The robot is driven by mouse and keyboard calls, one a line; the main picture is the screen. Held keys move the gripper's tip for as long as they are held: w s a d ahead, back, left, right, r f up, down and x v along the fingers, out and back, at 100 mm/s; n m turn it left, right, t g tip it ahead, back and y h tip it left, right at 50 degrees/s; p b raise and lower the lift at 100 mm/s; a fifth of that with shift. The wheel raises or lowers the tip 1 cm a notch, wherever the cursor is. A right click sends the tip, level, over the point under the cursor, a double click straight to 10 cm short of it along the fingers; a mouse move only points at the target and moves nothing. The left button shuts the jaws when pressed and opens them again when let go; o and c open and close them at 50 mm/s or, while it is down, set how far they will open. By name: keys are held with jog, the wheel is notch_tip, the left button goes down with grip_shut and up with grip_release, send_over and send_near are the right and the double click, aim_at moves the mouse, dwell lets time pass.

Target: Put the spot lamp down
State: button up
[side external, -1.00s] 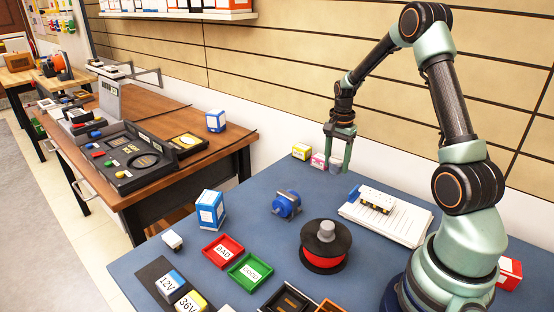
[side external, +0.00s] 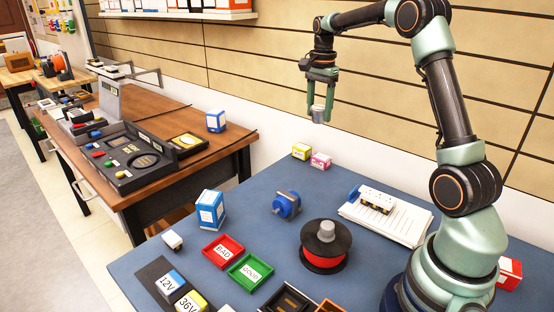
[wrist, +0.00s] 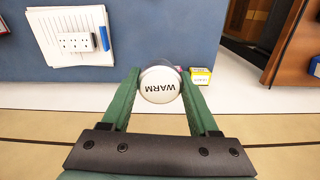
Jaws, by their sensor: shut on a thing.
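The spot lamp (side external: 318,114) is a small grey-white cylinder held between the fingers of my gripper (side external: 320,103), high above the back edge of the blue table (side external: 262,236). In the wrist view the lamp (wrist: 160,88) shows a round white face marked WARM, with the green finger of my gripper (wrist: 160,78) on each side. My gripper is shut on it. The lamp hangs clear of the table, near the panelled wall.
A yellow box (side external: 301,151) and a pink box (side external: 320,161) stand at the table's back edge below. A red spool (side external: 323,261), a blue device (side external: 286,205), a power strip (side external: 377,198) on paper, a red tray (side external: 211,253) and a green tray (side external: 239,275) lie nearer.

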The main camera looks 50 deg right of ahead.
jog(key=w+a+m, duration=0.1)
jog(key=w+a, duration=0.3)
jog(key=w, duration=0.4)
jog(key=f, duration=2)
jog(key=shift+s+a+f, duration=0.15)
jog(key=shift+a, duration=0.05)
jog(key=shift+f, duration=0.1)
jog(key=o, duration=1.4)
